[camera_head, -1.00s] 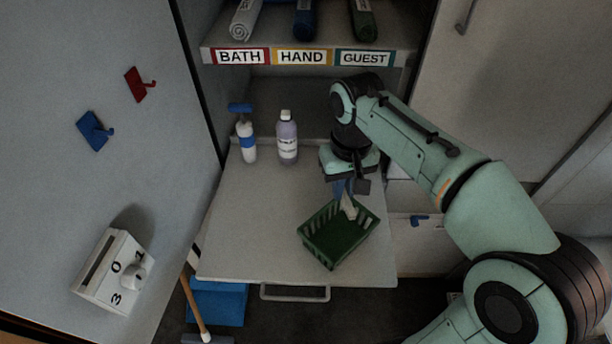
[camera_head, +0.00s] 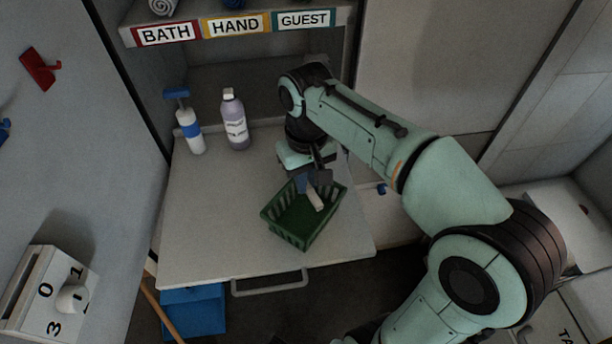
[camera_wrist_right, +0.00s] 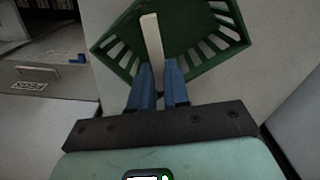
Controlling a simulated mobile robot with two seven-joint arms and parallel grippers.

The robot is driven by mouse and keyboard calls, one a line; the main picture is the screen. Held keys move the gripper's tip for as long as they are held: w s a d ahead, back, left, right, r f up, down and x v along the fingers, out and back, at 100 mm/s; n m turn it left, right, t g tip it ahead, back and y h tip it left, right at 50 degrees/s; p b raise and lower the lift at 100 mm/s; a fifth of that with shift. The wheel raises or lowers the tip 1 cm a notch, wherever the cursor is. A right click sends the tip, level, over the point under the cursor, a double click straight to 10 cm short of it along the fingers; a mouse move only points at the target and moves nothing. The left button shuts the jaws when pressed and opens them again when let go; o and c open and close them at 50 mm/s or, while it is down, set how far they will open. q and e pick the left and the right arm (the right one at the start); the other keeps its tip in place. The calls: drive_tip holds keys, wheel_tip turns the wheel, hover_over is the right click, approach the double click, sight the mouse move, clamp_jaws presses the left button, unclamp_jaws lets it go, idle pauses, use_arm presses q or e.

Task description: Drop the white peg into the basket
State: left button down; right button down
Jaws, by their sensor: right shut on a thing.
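The white peg (camera_head: 315,199) is held upright to slightly tilted between the blue fingers of my right gripper (camera_head: 309,183). The green basket (camera_head: 291,236) stands on the pull-out shelf, and the peg's free end is over or within its opening; I cannot tell how deep. In the right wrist view the peg (camera_wrist_right: 152,40) sticks out from between the blue fingertips (camera_wrist_right: 158,72), with the basket (camera_wrist_right: 201,14) behind it. My right gripper is shut on the peg. My left gripper is not in view.
The pull-out shelf (camera_head: 205,225) has free room left of the basket. A spray bottle (camera_head: 189,131) and a purple bottle (camera_head: 235,122) stand at its back. A labelled towel shelf (camera_head: 237,24) is above. A dial box (camera_head: 52,292) is at lower left.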

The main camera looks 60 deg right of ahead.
drive_tip(key=c, duration=1)
unclamp_jaws()
use_arm(q)
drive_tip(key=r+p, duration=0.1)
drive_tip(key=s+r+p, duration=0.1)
drive_tip(key=p, duration=0.1)
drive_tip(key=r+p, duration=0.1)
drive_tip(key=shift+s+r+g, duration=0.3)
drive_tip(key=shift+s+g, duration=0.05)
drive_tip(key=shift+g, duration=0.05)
use_arm(e)
wheel_tip(320, 180, up, 14)
drive_tip(key=shift+f, duration=0.25)
